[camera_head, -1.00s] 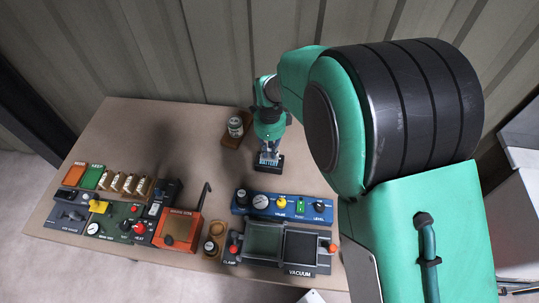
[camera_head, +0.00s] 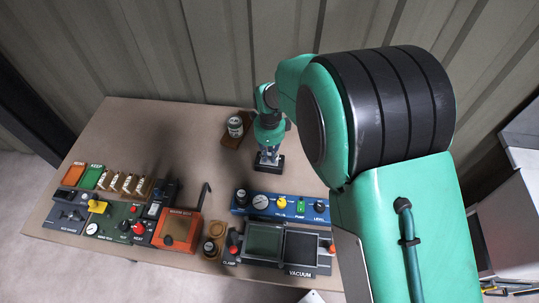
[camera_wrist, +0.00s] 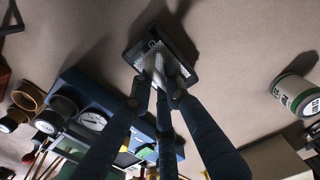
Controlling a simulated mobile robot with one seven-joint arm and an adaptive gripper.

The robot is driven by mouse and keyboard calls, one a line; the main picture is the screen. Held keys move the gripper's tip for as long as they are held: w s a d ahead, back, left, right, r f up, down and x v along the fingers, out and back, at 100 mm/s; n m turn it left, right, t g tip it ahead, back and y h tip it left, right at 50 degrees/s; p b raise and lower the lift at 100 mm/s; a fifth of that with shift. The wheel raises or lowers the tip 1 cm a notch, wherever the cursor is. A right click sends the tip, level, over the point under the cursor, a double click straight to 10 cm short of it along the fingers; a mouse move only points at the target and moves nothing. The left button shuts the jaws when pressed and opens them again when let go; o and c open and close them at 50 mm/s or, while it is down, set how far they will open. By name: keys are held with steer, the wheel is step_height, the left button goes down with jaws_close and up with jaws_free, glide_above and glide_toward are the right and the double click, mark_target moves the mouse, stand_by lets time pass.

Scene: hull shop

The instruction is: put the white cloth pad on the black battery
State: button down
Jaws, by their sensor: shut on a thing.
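The black battery (camera_head: 270,167) stands on the bench below my gripper (camera_head: 268,149). In the wrist view the battery (camera_wrist: 185,72) shows as a dark block beyond the fingertips. My gripper (camera_wrist: 160,88) is shut on the white cloth pad (camera_wrist: 155,58), a small pale textured piece at the fingertips. The pad lies over the battery's face in that view and hides part of it. I cannot tell whether the pad touches the battery. In the head view the fingers and pad are too small to make out clearly.
A blue gauge panel (camera_head: 283,206) and the vacuum unit (camera_head: 280,246) lie in front. An orange box (camera_head: 178,231) and several small devices fill the front left. The back left of the bench is clear.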

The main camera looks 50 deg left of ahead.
mark_target(270, 154)
steer(key=c, duration=1.7)
jaws_free()
steer(key=shift+f, duration=0.1)
step_height(270, 154, up, 12)
steer(key=shift+r+p, duration=0.2)
steer(key=shift+p, duration=0.55)
